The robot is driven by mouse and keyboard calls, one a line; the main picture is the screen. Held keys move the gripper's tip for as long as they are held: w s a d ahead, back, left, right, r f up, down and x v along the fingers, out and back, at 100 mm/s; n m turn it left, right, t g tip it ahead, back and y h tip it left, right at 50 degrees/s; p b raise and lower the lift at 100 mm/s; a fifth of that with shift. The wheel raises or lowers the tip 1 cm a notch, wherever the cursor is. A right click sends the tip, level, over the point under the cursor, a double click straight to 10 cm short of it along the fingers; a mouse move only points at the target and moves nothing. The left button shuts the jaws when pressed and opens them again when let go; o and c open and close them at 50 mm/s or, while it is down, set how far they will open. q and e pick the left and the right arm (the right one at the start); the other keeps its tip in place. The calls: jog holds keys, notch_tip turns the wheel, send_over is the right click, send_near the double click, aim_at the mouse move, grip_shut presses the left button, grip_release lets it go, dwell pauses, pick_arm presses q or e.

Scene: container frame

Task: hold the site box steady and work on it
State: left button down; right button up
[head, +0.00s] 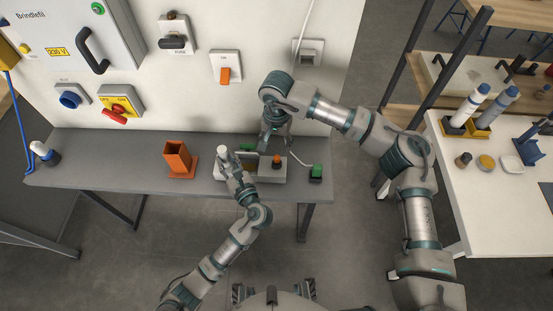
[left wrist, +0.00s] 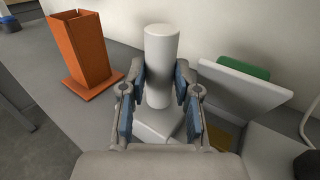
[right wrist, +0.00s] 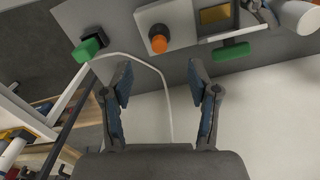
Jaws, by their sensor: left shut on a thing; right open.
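The grey site box (head: 272,175) lies on the dark bench. A white cylinder (left wrist: 161,60) stands at its left end. My left gripper (head: 226,161) is shut around this cylinder. The box has an orange knob (right wrist: 159,44) and a brass-coloured recess (right wrist: 214,17). A grey lid (left wrist: 245,85) with a green tab (right wrist: 230,52) stands tilted open beside the recess. My right gripper (right wrist: 160,80) is open and empty. In the head view it hangs over the back of the box, apart from the knob; its fingertips are partly hidden there.
A green-topped plug block (head: 316,172) with a white cable sits right of the box. An orange open holder (head: 180,160) stands to the left. The wall panel (head: 230,30) with switches rises behind the bench (head: 110,165). A white side table (head: 490,200) is at right.

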aim_at(277, 157)
notch_tip(277, 157, down, 10)
jog(key=shift+r, duration=0.2)
grip_shut()
